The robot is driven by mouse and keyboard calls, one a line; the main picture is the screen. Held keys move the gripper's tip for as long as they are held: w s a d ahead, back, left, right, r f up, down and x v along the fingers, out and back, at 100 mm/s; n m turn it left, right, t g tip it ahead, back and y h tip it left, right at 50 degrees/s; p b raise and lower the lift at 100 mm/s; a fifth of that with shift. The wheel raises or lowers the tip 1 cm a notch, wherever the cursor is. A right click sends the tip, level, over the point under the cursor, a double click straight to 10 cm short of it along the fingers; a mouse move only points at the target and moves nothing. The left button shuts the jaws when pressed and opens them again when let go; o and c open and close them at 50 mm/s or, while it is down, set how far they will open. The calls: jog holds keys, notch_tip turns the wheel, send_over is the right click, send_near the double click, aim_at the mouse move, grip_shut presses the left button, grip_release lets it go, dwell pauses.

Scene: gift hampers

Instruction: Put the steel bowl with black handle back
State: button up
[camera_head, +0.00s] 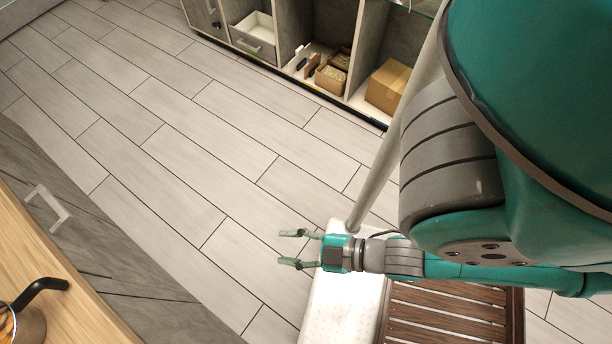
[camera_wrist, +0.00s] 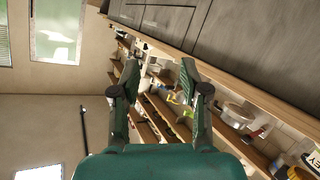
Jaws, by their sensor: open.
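A steel bowl (camera_head: 32,328) with a black handle stands on a wooden counter top at the bottom left corner of the head view. The picture edge cuts it off, and something orange shows inside it. My gripper (camera_head: 291,248) is open and empty, held out over the floor well to the right of the bowl and apart from it. In the wrist view my gripper (camera_wrist: 159,68) also shows open, with nothing between its fingers. I cannot tell whether the bowl is among the small things in the wrist view.
The wooden counter (camera_head: 52,262) has grey drawers with a pale handle (camera_head: 48,208). A shelf unit at the back holds a cardboard box (camera_head: 388,86) and small boxes. A brown slatted surface (camera_head: 447,315) lies below my arm. Open tiled floor (camera_head: 170,130) lies between.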

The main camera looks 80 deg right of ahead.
jog(key=s+r+m, duration=0.1)
jog(key=s+d+r+m, duration=0.1)
jog(key=m, duration=0.1)
jog(key=s+r+m+h, duration=0.1)
jog(key=s+m, duration=0.1)
jog(key=shift+s+d, duration=0.1)
jog(key=shift+d, duration=0.1)
